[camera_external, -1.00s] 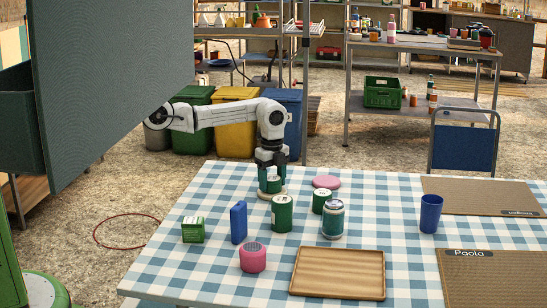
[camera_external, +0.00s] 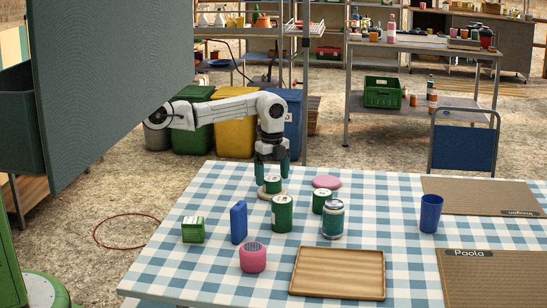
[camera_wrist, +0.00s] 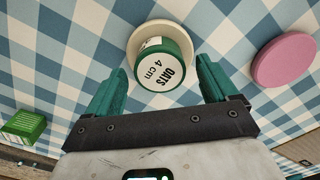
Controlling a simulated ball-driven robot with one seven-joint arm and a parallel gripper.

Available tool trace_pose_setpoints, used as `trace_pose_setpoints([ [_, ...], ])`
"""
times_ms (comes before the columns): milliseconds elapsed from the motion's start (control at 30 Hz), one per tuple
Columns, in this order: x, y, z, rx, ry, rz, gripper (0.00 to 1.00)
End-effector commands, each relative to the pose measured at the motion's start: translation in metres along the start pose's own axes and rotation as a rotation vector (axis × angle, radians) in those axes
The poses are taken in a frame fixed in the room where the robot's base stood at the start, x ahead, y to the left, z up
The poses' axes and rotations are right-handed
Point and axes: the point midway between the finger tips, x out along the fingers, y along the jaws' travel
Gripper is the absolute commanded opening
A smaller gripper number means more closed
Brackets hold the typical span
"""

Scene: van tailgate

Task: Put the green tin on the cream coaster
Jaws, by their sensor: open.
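The green tin (camera_external: 273,185), with a white lid reading "OATS 4 cm", stands upright on the cream coaster (camera_external: 263,194) near the table's far edge. In the wrist view the tin (camera_wrist: 170,72) covers part of the coaster (camera_wrist: 137,38), whose rim shows around its far side. My gripper (camera_external: 272,172) is open, pointing down above the tin. Its teal fingers are spread to either side of the tin with gaps, and it holds nothing. Other green tins (camera_external: 282,214) (camera_external: 321,201) stand close in front and to the right.
A lidded jar (camera_external: 333,220), pink disc (camera_external: 327,182), blue box (camera_external: 239,222), green box (camera_external: 193,230) and pink round item (camera_external: 253,258) stand nearby. A wooden tray (camera_external: 338,273) lies in front. A blue cup (camera_external: 430,213) and brown mats (camera_external: 495,275) are on the right.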

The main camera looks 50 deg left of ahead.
Motion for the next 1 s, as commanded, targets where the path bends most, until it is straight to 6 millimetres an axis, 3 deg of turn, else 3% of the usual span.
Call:
trace_pose_setpoints([
  [300,-0.066,-0.001,0.000,0.000,0.002,-0.004,0.86],
  [500,-0.092,-0.001,0.000,0.000,0.001,-0.003,0.86],
  [700,-0.100,0.000,0.000,0.000,0.001,-0.001,0.86],
  [833,-0.095,0.006,0.006,-0.036,-0.001,-0.001,0.86],
  [1000,-0.068,0.043,0.040,-0.277,-0.003,-0.013,0.86],
])
